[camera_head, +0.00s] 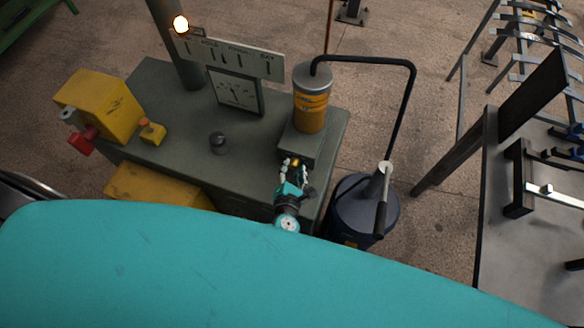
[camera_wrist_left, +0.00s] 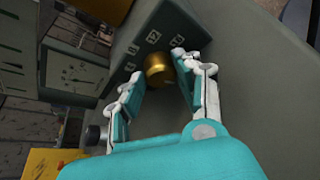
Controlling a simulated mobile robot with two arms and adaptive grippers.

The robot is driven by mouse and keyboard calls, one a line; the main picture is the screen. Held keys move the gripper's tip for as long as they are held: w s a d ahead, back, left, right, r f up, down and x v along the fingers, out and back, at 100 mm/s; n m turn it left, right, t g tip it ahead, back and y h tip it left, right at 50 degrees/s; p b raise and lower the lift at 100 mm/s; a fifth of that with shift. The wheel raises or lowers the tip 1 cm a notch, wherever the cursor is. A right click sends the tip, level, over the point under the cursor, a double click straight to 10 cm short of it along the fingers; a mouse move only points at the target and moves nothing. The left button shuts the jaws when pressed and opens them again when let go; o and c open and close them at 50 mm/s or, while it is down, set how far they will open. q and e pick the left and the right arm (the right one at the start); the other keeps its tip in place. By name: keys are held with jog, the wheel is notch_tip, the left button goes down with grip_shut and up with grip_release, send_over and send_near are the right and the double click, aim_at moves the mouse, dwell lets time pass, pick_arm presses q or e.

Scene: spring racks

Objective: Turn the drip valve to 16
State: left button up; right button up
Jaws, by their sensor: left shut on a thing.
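The drip valve appears as a round brass knob (camera_wrist_left: 159,70) on a dark grey block (camera_wrist_left: 170,20) in the left wrist view. My left gripper (camera_wrist_left: 156,68) is shut on the knob, with one finger on each side. In the head view my left gripper (camera_head: 293,170) is at the block's front, below the yellow oil cylinder (camera_head: 311,108); the knob is only a small yellowish spot there. My right gripper is not in view.
The grey bench (camera_head: 185,150) carries a gauge panel (camera_head: 236,92), a dark knob (camera_head: 218,143) and a yellow box (camera_head: 100,103) with a red part. A blue drum (camera_head: 350,207) with a black hose stands right of the bench. A metal table with racks is at far right.

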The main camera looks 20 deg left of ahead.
pick_arm(q)
jog(key=shift+w, duration=0.1)
dwell(0.3)
jog(key=o, duration=0.9)
